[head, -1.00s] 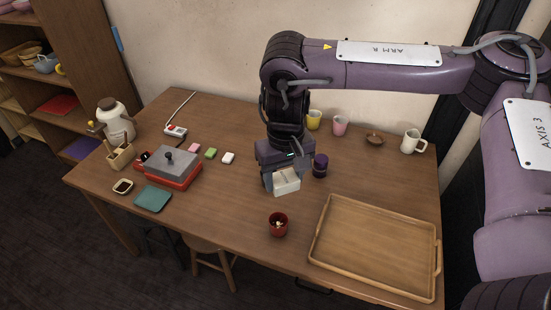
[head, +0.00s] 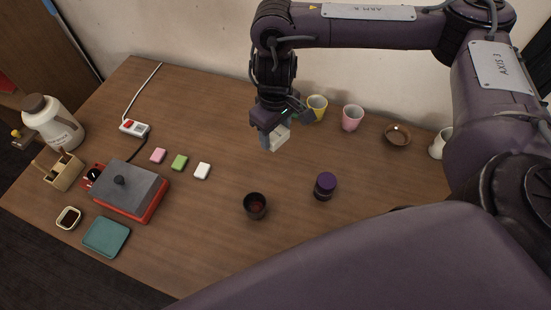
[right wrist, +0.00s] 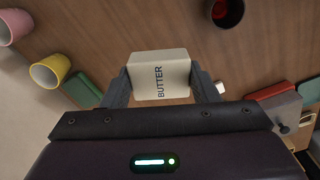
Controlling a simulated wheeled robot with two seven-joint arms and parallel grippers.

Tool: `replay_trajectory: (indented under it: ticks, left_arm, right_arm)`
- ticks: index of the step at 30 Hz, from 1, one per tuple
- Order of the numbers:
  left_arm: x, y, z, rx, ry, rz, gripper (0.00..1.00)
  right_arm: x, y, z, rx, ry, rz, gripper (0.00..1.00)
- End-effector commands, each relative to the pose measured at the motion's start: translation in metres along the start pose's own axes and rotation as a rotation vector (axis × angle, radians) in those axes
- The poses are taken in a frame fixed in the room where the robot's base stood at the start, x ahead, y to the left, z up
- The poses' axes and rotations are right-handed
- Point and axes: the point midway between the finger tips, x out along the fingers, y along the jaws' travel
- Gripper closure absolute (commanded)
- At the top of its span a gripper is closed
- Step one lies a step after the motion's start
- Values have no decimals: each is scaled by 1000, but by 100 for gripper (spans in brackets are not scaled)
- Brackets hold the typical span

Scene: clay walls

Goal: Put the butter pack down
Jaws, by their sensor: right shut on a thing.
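The butter pack (head: 280,138) is a cream-white block. The black word BUTTER shows on its face in the right wrist view (right wrist: 160,76). My right gripper (head: 275,143) is shut on it, with one finger on each side in the right wrist view. In the head view the pack is in front of and left of the yellow cup (head: 316,108). It looks raised above the wooden table (head: 220,120), but its exact height is hard to tell. My left gripper is not in view.
A pink cup (head: 352,118) and a bowl (head: 397,135) are at the back right. Several small blocks and a red grill (head: 125,192) are left.

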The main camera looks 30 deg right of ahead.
Motion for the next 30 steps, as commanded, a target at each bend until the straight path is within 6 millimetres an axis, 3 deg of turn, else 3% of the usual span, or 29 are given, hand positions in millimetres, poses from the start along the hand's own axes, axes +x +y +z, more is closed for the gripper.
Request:
replay_trajectory:
  ticks: [3,12,30]
  left_arm:
    - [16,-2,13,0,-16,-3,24]
    - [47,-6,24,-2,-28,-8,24]
    - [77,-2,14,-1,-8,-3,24]
  right_arm:
    - [39,-1,2,3,-8,-4,71]
    - [117,-1,1,4,-5,-3,71]
    - [181,-1,0,4,-2,-1,71]
